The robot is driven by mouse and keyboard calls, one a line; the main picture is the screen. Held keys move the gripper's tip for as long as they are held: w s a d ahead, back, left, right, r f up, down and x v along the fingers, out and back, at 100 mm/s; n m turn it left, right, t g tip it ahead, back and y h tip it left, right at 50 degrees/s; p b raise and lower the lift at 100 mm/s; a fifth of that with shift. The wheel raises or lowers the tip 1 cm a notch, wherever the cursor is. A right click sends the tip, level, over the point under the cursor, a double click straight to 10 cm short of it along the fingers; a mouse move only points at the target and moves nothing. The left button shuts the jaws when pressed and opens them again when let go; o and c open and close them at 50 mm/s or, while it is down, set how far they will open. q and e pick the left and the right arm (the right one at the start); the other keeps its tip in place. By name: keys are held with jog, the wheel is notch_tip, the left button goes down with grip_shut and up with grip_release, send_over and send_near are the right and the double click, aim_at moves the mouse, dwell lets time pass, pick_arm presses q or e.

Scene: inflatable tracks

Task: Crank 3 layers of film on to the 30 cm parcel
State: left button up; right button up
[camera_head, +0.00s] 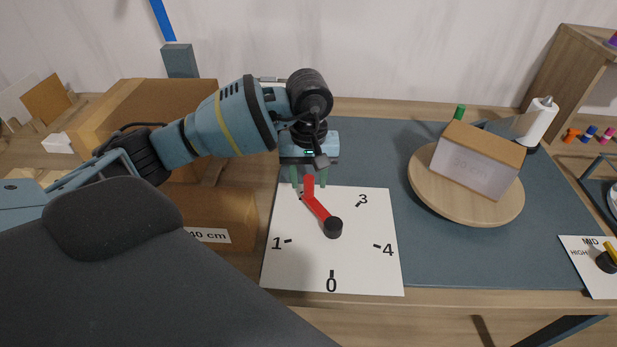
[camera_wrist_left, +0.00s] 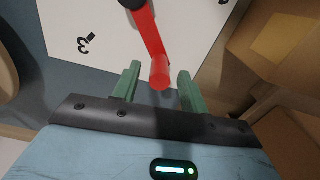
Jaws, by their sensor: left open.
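The crank (camera_head: 318,208) is a red arm on a black hub over a white dial plate (camera_head: 300,262) marked 0, 1, 3 and 4. Its arm points up-left from the hub, with an upright red handle at the end. My left gripper (camera_head: 308,182) is open at the handle, its green fingers on either side. In the left wrist view the red handle (camera_wrist_left: 160,72) stands between the spread fingers; contact cannot be told. The 30 cm parcel (camera_head: 477,162) sits on a round wooden turntable (camera_head: 440,201), its front pale and hazy. A white film roll (camera_head: 538,121) stands upright behind it, right.
A box labelled 40 cm (camera_head: 215,212) stands left of the dial, with a larger cardboard box (camera_head: 120,100) behind. A MID/HIGH panel (camera_head: 590,270) with a yellow-topped knob is at right. A green peg (camera_head: 460,112) stands behind the turntable. The blue-grey mat between dial and turntable is clear.

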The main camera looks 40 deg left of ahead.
pick_arm(q)
jog(key=shift+f, duration=0.3)
grip_shut()
dwell(0.4)
